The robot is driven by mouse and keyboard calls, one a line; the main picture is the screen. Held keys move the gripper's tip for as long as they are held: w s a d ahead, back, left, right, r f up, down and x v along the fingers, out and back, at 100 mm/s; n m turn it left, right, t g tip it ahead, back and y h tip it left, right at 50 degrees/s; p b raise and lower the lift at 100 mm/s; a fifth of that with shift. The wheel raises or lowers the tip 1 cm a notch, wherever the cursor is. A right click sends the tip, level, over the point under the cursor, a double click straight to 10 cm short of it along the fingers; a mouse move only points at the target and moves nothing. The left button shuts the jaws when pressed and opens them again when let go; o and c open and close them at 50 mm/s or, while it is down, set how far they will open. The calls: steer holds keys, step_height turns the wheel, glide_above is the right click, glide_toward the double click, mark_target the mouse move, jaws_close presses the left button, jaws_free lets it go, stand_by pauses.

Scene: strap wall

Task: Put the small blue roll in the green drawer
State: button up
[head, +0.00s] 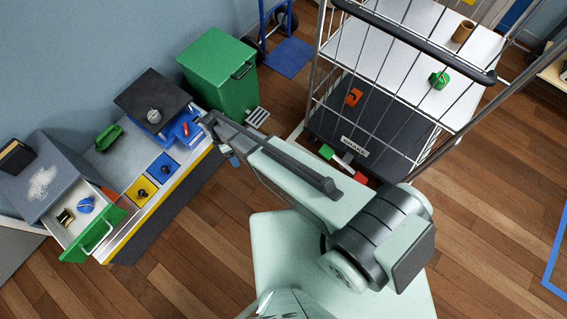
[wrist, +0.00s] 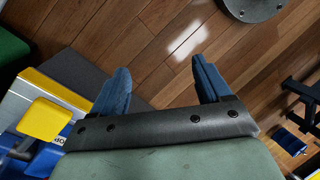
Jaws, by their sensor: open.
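The green drawer (head: 88,236) at the far left is pulled out of a grey cabinet (head: 45,178). Its pale inside shows. A small blue roll (head: 86,205) is inside the drawer, beside a brass-coloured roll (head: 65,217). My gripper (head: 232,158) is well to the right of the drawer, past the bench's right end, with its blue fingertips partly hidden by my arm in the head view. In the wrist view my gripper (wrist: 161,82) is open and empty, with wooden floor between its fingers. I cannot make out the drawer in the wrist view.
The bench holds a yellow pad (head: 141,192), a blue pad (head: 163,168), a green dispenser (head: 108,138) and a black-topped unit (head: 152,100). A green bin (head: 218,72) stands behind. A wire cage trolley (head: 390,85) is to the right. The front floor is clear.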

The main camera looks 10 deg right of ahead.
steer(key=s+d+m+g, duration=0.1)
steer(key=s+d+m, duration=0.4)
steer(key=d, duration=0.5)
steer(key=s+d+m+g, duration=0.1)
steer(key=s+d+m, duration=0.4)
steer(key=d, duration=0.4)
steer(key=s+d+r+m+g+y, duration=0.1)
steer(key=s+d+r+m+y, duration=0.1)
steer(key=s+d+m, duration=0.9)
steer(key=s, duration=0.4)
steer(key=shift+s+d+g, duration=0.15)
steer(key=shift+d+g, duration=0.15)
steer(key=shift+g, duration=0.1)
